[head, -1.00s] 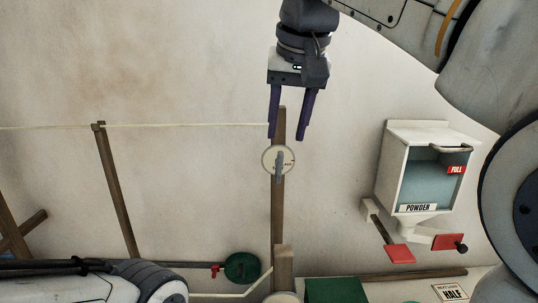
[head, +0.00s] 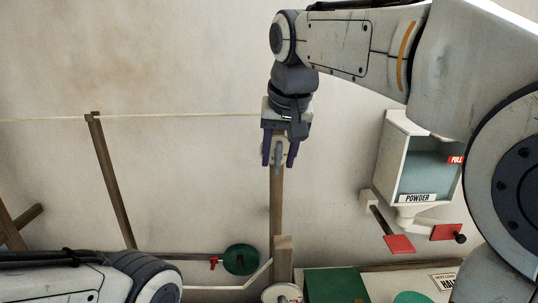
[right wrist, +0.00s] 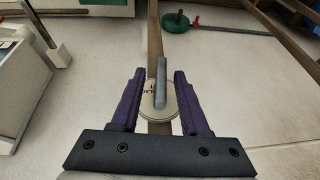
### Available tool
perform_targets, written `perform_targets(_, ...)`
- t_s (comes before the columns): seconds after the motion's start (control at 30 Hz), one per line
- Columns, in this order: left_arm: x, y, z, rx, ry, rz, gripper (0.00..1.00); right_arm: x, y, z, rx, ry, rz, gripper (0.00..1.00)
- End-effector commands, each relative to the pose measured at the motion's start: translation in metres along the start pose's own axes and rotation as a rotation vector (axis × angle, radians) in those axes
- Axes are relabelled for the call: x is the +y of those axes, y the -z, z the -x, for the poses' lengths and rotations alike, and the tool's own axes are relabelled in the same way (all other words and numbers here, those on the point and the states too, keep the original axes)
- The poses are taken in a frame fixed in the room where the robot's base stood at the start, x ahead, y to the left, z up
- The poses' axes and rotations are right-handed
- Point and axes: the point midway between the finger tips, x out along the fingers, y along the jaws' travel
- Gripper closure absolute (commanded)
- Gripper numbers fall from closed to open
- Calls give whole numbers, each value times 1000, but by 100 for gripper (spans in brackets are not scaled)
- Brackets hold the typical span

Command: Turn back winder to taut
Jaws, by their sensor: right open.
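The back winder is a pale round dial with a grey handle (head: 277,153) on a wooden post (head: 276,205). My right gripper (head: 279,165) is in front of it and hides most of the dial. In the right wrist view the dial (right wrist: 147,97) shows partly covered lettering. The grey handle (right wrist: 161,82) stands between the two purple fingers of my open right gripper (right wrist: 159,75), with a gap on each side. A pale line (head: 185,114) runs from the winder leftward over a second post (head: 112,185). My left gripper is out of view; only my left arm shows.
A powder dispenser (head: 417,198) with red paddles (head: 398,244) hangs on the wall at right. A green disc (head: 241,259) with a red tap is low on the wall. Another round dial (head: 282,293) and a green box (head: 335,286) are at the bottom.

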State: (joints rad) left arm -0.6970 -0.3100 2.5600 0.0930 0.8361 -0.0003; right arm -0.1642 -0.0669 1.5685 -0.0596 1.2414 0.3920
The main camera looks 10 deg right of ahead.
Motion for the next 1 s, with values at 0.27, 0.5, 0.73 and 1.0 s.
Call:
perform_targets(0.27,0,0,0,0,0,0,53,-1,0,0,0,0,1,100)
perform_targets(0.5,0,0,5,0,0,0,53,-2,0,2,-3,-25,15,100)
perform_targets(0.73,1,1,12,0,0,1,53,-2,0,1,-1,-101,45,100)
perform_targets(1.0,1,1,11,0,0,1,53,-2,0,1,1,-101,44,70)
